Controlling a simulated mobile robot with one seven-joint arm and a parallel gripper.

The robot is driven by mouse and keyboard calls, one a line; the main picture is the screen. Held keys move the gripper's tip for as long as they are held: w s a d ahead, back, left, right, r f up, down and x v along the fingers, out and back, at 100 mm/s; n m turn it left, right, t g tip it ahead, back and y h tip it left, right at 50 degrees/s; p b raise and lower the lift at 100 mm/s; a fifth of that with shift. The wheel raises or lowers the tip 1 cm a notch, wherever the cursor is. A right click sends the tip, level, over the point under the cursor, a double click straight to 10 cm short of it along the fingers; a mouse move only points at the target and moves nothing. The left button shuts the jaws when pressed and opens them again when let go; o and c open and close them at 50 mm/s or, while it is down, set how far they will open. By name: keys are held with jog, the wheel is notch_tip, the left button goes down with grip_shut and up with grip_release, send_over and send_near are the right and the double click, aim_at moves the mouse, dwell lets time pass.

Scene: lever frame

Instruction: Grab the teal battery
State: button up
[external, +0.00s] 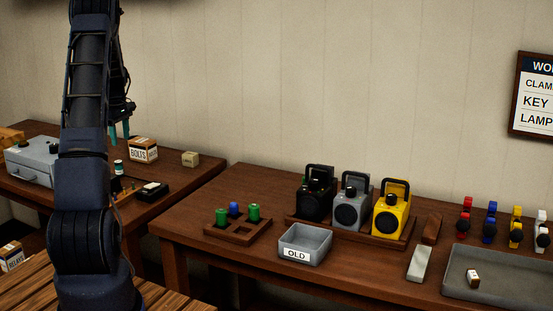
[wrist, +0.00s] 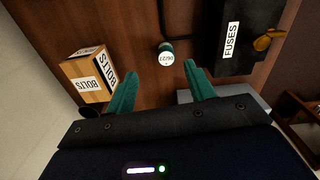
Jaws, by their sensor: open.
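A small cylinder with a white label and dark teal ends, which looks like the teal battery (wrist: 166,53), stands on the brown table in the wrist view. It also shows small in the external view (external: 118,167), beside the bolts box. My gripper (wrist: 160,69) is open and empty, its two teal fingers pointing toward the battery with the battery between and just beyond their tips in the picture. In the external view my gripper (external: 119,132) hangs above the battery, apart from it.
A bolts box (wrist: 85,80) stands left of the battery in the wrist view, and a black fuses case (wrist: 218,45) lies to its right. A grey metal box (external: 32,162) stands on the left table. The right table holds a wooden block (external: 240,234) with green and blue cylinders and a grey OLD bin (external: 318,246).

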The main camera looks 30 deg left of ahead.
aim_at(119, 161)
jog(key=shift+a+f+n, duration=0.3)
jog(key=shift+a+f, duration=0.5)
jog(key=shift+f, duration=0.3)
notch_tip(119, 161, down, 5)
jog(key=shift+r, duration=0.1)
jog(key=shift+s+f, duration=0.2)
jog(key=shift+f, duration=1.2)
jog(key=shift+s+f, duration=0.2)
jog(key=shift+f, duration=1.15)
jog(key=c, duration=1.1)
jog(key=shift+c, duration=0.2)
jog(key=shift+r, duration=0.15)
